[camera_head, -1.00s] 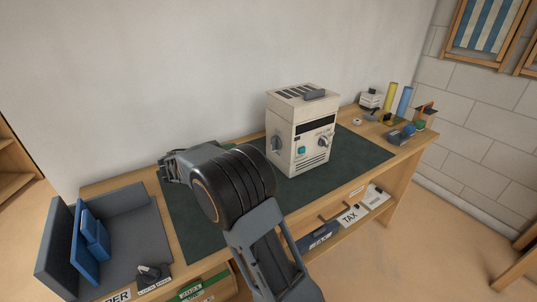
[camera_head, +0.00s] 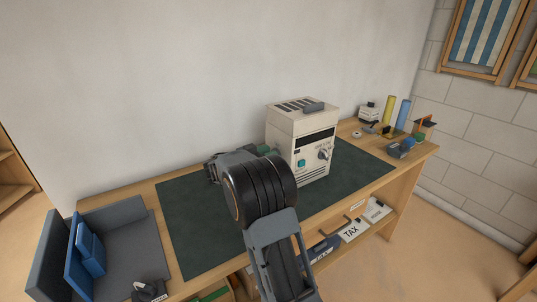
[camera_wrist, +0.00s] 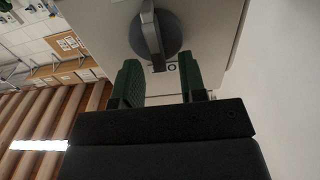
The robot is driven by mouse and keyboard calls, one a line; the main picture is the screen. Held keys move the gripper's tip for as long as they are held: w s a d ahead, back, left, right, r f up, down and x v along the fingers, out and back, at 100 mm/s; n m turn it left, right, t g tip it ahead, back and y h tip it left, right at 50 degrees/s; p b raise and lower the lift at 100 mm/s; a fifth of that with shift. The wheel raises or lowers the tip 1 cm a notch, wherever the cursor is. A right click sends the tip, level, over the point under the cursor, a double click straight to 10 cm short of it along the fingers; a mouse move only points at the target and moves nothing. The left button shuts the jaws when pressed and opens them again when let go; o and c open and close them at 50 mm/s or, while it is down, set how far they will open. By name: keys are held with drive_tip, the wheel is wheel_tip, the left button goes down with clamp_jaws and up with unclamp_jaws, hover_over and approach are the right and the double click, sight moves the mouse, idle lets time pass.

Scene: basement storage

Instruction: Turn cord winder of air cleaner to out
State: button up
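The air cleaner (camera_head: 285,128) is a cream box with a vented top and a grey top handle. It stands upright on the dark green mat. In the wrist view, its cord winder (camera_wrist: 170,33) is a round grey knob with a raised bar on the pale side panel. A small mark shows beside the knob. My gripper (camera_wrist: 160,77) is open, its two green fingers apart and pointing at the knob, with nothing between them. The fingertips appear just short of the bar. In the head view, my gripper (camera_head: 263,149) is at the cleaner's left side, mostly hidden by my arm.
The front has a teal button (camera_head: 301,163) and a dial (camera_head: 323,154). The mat (camera_head: 190,225) is clear on the left. A blue and grey organizer (camera_head: 90,250) is at the bench's left end. Small items and yellow and blue cylinders (camera_head: 402,114) stand at the right end.

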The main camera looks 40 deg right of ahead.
drive_tip(key=shift+d, duration=0.3)
clamp_jaws()
idle(0.3)
